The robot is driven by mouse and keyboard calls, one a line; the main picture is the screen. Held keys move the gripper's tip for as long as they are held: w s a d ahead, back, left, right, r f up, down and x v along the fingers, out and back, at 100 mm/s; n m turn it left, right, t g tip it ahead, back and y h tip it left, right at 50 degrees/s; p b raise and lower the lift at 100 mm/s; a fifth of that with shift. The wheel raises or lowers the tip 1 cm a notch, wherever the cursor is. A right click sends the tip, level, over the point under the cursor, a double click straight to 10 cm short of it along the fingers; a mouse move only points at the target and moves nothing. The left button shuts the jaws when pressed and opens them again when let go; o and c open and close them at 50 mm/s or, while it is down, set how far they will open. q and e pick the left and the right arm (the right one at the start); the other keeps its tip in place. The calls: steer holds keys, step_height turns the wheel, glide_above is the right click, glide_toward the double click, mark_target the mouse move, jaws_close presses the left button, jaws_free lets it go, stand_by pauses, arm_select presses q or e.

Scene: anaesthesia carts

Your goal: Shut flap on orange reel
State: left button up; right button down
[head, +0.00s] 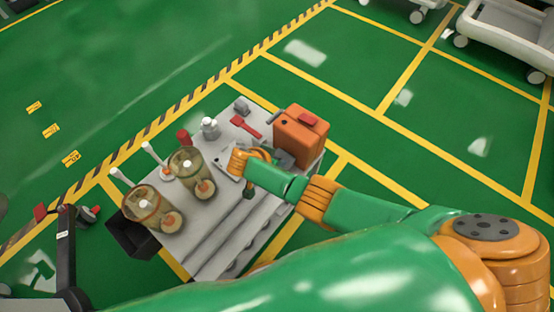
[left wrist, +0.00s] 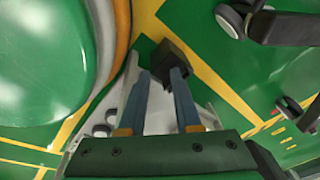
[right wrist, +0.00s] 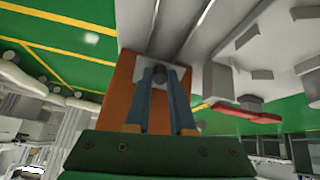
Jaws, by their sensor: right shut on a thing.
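The orange reel (head: 300,137) is a boxy orange unit with a red piece on top, at the far right end of the grey cart. My right gripper (head: 279,156) is at its left side. In the right wrist view the orange face (right wrist: 122,88) lies behind the fingers. There my right gripper (right wrist: 163,72) is shut on a small dark grey part (right wrist: 182,74) by that face. I cannot tell whether this part is the flap or how far the flap stands open. My left gripper (left wrist: 161,76) is open and empty, pointing toward the cart's end; it is not distinguishable in the head view.
The cart top (head: 232,215) carries two clear amber canisters (head: 148,206), a white bottle (head: 209,127) and a red tool (head: 245,126). A black bin (head: 132,236) hangs at the cart's near left end; it also shows in the left wrist view (left wrist: 172,60).

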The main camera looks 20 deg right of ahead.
mark_target(277, 154)
arm_select(q)
steer(key=shift+d, duration=0.2)
arm_select(e)
steer(key=c, duration=0.8)
jaws_free()
steer(key=shift+o, duration=0.2)
arm_select(q)
steer(key=s+d+r+p, duration=0.1)
steer(key=r+p, duration=0.4)
steer(key=p, duration=0.1)
steer(key=s+d+r+g+p, duration=0.1)
steer(key=s+d+r+p, duration=0.1)
steer(key=r+p, duration=0.4)
steer(key=shift+s+d+r+h, duration=0.15)
steer(key=shift+s+r+h, duration=0.1)
steer(key=shift+r+h, duration=0.05)
arm_select(e)
steer(key=s+a+r, duration=0.3)
steer(key=s+r, duration=1)
steer(key=shift+s+a, duration=0.3)
steer(key=shift+a, duration=0.05)
